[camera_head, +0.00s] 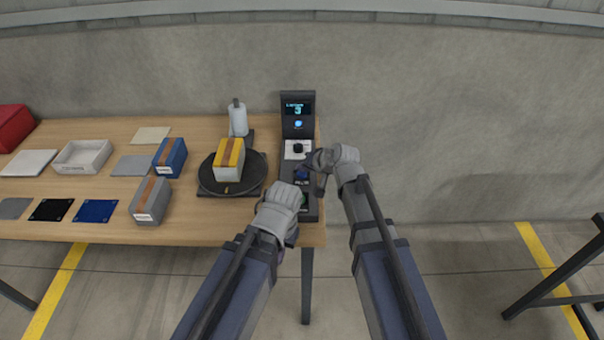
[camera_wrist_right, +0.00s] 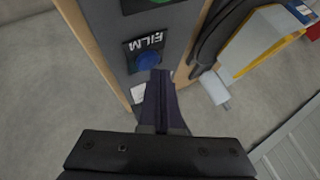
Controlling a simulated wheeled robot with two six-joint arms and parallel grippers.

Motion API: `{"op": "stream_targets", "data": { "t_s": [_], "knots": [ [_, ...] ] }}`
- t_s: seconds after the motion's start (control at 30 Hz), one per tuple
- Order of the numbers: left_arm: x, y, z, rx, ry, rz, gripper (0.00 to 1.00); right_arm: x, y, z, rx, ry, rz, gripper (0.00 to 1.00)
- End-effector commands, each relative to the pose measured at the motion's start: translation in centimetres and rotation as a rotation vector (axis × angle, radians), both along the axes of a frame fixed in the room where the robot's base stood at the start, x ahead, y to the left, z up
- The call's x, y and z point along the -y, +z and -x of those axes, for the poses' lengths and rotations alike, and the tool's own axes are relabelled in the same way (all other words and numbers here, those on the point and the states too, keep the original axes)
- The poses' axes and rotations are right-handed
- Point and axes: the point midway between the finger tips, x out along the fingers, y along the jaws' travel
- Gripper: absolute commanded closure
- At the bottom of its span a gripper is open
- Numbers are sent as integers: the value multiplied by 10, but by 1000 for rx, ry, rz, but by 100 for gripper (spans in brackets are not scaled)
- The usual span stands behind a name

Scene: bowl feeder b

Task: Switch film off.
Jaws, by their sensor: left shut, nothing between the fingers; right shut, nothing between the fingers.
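The control box (camera_head: 285,185) stands at the right end of the table, with an upright screen (camera_head: 298,108) that shows a 3. Its film switch is a round blue button (camera_wrist_right: 148,60) under a FILM label (camera_wrist_right: 145,42) in the right wrist view. The blue button also shows small in the head view (camera_head: 302,173). My right gripper (camera_wrist_right: 161,76) is shut and empty, its tips close beside the blue button; I cannot tell if they touch it. My left gripper (camera_head: 299,190) is shut and empty over the lower part of the box, near a green button (camera_head: 303,199).
A black turntable (camera_head: 208,180) holds a yellow-and-grey box (camera_head: 229,160) left of the control box. A white roll (camera_head: 238,120) stands behind it. Blue (camera_head: 170,157) and grey (camera_head: 150,200) boxes, a white tray (camera_head: 83,156) and flat mats lie further left.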

Motion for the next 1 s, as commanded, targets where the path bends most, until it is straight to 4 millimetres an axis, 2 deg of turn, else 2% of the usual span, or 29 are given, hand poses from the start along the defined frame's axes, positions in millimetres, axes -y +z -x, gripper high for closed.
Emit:
{"op": "stream_targets", "data": {
  "t_s": [0.27,0.57,1.0],
  "knots": [
    [0,-1,0,0,0,0,100,0,-1,0,0,0,0,100],
    [0,-10,0,0,0,0,100,0,-10,0,0,0,0,100],
    [0,-6,0,0,0,0,100,0,-6,0,-1,1,0,100]
  ]
}}
